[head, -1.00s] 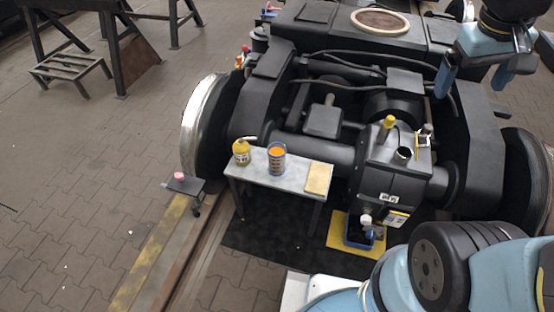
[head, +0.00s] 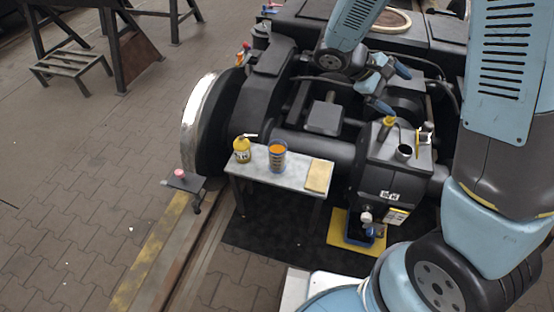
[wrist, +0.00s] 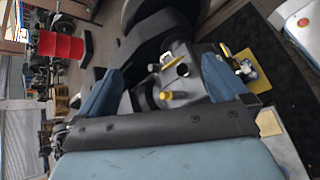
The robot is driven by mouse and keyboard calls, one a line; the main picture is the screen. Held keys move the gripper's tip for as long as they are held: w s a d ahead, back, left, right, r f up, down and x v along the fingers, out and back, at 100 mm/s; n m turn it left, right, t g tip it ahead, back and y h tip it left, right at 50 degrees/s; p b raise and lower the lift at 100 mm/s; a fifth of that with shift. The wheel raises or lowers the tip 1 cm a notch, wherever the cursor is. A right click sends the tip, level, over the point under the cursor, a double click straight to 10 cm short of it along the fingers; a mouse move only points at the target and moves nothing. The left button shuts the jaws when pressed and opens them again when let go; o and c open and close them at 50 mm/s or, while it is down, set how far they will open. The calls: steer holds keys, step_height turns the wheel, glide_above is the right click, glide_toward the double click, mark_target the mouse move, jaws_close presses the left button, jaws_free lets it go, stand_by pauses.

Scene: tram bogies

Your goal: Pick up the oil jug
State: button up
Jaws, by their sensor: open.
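A clear bluish jug with orange contents (head: 277,158) stands upright on the small grey bench (head: 295,177) in the head view. I take it to be the oil jug. Just left of it is a yellow can with a thin spout (head: 242,150). My gripper (head: 391,88) is open and empty above the bogie, to the right of the jug and farther back. In the wrist view its blue fingers (wrist: 158,86) are spread over the dark gearbox. I cannot make out the jug in the wrist view.
A tan pad (head: 318,176) lies at the bench's right end. The gearbox (head: 388,175), with a yellow-topped cap (head: 388,122), stands right of the bench. The floor left of the rail is largely open.

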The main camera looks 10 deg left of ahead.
steer(key=w+a+f+n+t+y, duration=0.25)
steer(key=a+f+n+t, duration=1.1)
steer(key=a+f, duration=0.7)
steer(key=n+t+y, duration=0.1)
steer(key=n+y, duration=1.4)
steer(key=n, duration=0.1)
glide_toward(278, 163)
steer(key=shift+m+h, duration=0.25)
steer(key=x, duration=1.2)
steer(key=shift+w+a, duration=0.1)
steer(key=shift+c, duration=0.5)
steer(key=c, duration=0.8)
steer(key=shift+c, duration=0.2)
